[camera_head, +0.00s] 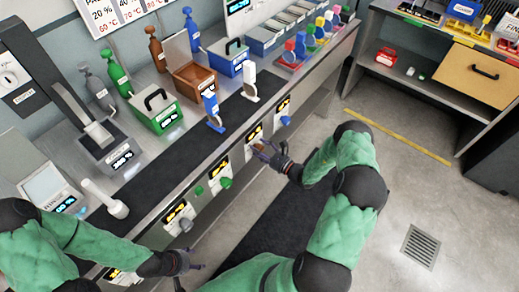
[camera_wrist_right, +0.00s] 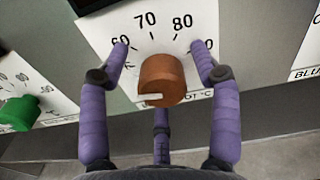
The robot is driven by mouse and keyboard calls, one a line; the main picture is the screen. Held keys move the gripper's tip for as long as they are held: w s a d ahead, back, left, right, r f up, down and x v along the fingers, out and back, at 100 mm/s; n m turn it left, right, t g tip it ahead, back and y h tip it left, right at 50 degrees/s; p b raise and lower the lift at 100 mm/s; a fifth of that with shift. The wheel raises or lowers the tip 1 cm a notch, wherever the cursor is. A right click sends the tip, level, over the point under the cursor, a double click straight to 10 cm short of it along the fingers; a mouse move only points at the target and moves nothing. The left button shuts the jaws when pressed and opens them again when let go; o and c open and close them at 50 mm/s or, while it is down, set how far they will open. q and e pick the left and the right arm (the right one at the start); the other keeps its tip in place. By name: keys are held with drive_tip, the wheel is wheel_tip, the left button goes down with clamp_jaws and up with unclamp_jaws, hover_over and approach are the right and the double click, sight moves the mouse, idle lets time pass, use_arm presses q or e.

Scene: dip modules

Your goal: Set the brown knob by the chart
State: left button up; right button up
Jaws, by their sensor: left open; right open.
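The brown knob (camera_wrist_right: 162,80) sits on a white dial plate in the right wrist view. The dial shows 70 and 80 above it, with 60 partly covered at left. The knob's white pointer mark is low on its front, toward the left. My right gripper (camera_wrist_right: 161,60) is open, its purple fingers on either side of the knob and a third below; contact is unclear. In the head view, my right gripper (camera_head: 266,150) is at the bench front. My left gripper (camera_head: 190,274) is open and empty at bottom. The chart (camera_head: 114,14) is on the wall, its top cut off; its left column reads 20 % and 60 °C.
A green knob (camera_wrist_right: 18,114) is left of the brown one; it also shows on the bench front (camera_head: 225,183). Grey (camera_head: 186,225) and blue (camera_head: 286,120) knobs flank them. Tanks, including a brown one (camera_head: 195,82), stand on the bench.

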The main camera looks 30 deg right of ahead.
drive_tip(key=c, duration=1.1)
